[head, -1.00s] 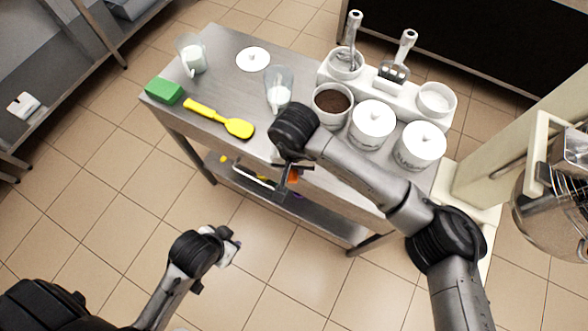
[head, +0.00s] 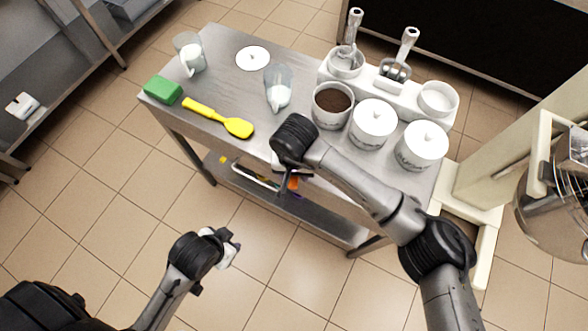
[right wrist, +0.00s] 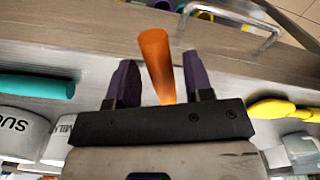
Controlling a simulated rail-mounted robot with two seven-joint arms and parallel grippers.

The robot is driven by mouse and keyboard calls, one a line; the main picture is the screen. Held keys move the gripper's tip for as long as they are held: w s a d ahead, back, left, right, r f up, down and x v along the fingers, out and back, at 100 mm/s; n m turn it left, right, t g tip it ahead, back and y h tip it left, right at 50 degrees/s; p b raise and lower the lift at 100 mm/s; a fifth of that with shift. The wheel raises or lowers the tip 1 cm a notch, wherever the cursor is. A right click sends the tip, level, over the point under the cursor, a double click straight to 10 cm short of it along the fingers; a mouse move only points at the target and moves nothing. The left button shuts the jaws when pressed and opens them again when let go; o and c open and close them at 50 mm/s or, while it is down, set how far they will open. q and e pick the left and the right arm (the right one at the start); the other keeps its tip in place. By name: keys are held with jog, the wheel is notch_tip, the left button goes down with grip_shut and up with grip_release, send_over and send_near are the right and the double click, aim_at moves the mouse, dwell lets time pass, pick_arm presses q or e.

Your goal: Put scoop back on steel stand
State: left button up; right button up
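My right gripper (right wrist: 160,82) has its dark purple fingers spread apart. An orange tapered handle (right wrist: 157,62) stands between them with visible gaps on both sides. In the head view my right gripper (head: 286,182) hangs at the front edge of the steel table (head: 228,90), with a bit of orange (head: 293,183) beside it. A teal cylinder (right wrist: 35,86) shows in the right wrist view; my arm hides that place in the head view. A yellow flat-bladed utensil (head: 218,118) lies on the table. My left gripper (head: 228,250) is over the floor; its fingers are unclear.
Lidded white jars (head: 371,125), a brown-filled cup (head: 332,102) and a white rack (head: 395,88) holding utensils fill the table's right side. Glass jugs (head: 278,90) and a green block (head: 163,90) stand left. A bar handle (right wrist: 235,22) is near my right gripper.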

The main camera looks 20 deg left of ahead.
jog(key=shift+r, duration=0.2)
notch_tip(320, 180, up, 12)
jog(key=p, duration=0.2)
dwell(0.4)
jog(key=shift+f, duration=0.1)
